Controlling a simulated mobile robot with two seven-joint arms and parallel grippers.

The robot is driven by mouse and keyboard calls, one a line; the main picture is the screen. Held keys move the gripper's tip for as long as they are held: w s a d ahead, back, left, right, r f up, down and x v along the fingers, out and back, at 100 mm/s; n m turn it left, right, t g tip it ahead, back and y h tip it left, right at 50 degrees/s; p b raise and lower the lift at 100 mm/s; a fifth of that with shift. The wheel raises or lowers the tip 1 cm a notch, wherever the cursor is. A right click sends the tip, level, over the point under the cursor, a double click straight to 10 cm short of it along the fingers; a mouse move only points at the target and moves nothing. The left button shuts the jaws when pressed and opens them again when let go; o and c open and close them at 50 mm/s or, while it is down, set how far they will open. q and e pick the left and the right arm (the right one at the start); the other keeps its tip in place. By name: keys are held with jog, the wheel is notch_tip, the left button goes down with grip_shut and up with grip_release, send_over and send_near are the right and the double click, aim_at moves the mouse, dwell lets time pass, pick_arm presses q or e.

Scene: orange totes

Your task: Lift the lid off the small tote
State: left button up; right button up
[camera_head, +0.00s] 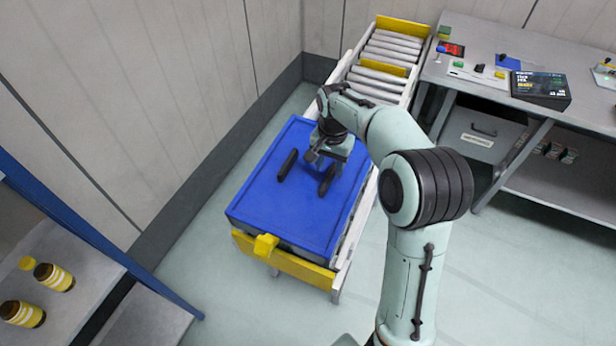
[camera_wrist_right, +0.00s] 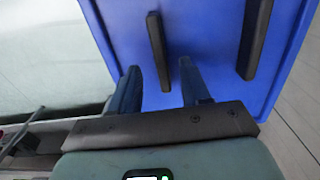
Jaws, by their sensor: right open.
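A blue lid (camera_head: 265,215) with a raised rim and two black bar handles covers a tote at the near end of the roller conveyor. The left handle (camera_head: 287,165) is free, and it also shows in the wrist view (camera_wrist_right: 256,35). My right gripper (camera_head: 326,163) is open above the right handle (camera_head: 327,182). In the wrist view, the fingers of my right gripper (camera_wrist_right: 158,78) stand on either side of that handle (camera_wrist_right: 158,45), apart from it. The height left between fingertips and lid is hard to judge. The tote's body is mostly hidden under the lid. My left gripper is out of view.
The conveyor (camera_head: 375,75) runs away to the back, with a yellow end stop (camera_head: 285,262) at its near end. A workbench (camera_head: 470,75) with small items stands at right. A shelf with bottles (camera_head: 52,277) is at lower left. A wall runs along the left.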

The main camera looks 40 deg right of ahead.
aim_at(329, 176)
notch_tip(329, 176, down, 4)
jog(key=shift+w+d+r, duration=0.1)
jog(key=shift+r, duration=0.05)
grip_shut()
jog(key=shift+r, duration=0.1)
dwell(1.3)
